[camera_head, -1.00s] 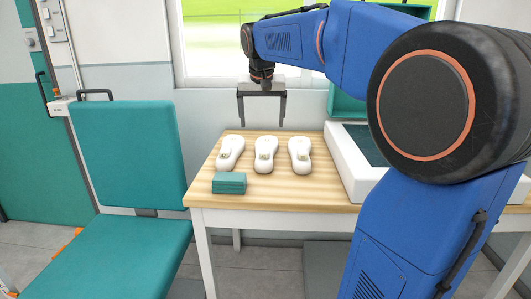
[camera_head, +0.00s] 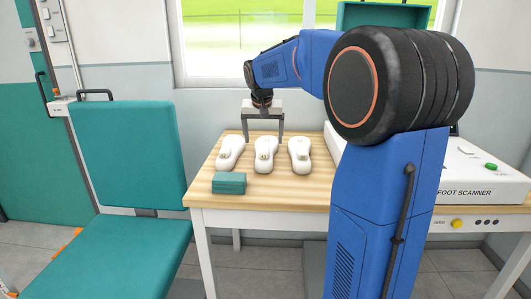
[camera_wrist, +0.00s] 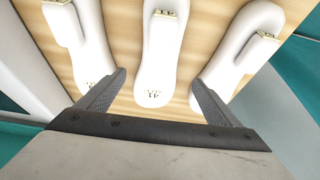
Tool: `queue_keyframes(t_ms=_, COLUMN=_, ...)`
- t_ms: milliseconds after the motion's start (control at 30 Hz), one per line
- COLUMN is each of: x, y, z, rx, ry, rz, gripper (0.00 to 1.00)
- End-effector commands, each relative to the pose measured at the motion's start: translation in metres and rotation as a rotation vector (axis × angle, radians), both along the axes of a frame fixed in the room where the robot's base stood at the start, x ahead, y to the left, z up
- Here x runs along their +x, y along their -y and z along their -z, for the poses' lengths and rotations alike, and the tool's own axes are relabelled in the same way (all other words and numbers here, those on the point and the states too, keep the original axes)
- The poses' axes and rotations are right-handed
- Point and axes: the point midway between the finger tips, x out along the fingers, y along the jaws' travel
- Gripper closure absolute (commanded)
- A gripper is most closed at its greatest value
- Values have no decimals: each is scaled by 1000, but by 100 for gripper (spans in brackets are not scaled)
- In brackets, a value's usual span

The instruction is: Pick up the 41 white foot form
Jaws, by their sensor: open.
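Three white foot forms lie in a row on the wooden table. The middle one (camera_head: 265,156) carries the number 41, readable in the wrist view on the form's near end (camera_wrist: 154,60). My gripper (camera_head: 263,138) is open and empty, pointing down over the back end of the middle form. In the wrist view the fingers (camera_wrist: 160,80) stand to either side of the 41 form's end, with their tips close to the two outer forms. Whether the tips are at the form's height is hard to tell.
The outer forms (camera_head: 231,153) (camera_head: 300,155) leave narrow gaps beside the middle one. A teal block (camera_head: 229,183) lies at the table's (camera_head: 300,188) front left. A white foot scanner (camera_head: 475,180) stands at the right. A teal chair (camera_head: 125,155) is at the left.

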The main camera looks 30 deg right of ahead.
Motion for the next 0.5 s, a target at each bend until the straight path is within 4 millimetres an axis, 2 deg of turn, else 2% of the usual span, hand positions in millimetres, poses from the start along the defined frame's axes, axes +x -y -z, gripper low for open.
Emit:
queue_keyframes(t_ms=333, x=6, y=6, z=18, rx=0, ry=0, rz=0, gripper=14)
queue_keyframes(t_ms=500, x=13, y=14, z=38, rx=1, ry=-3, rz=0, gripper=14)
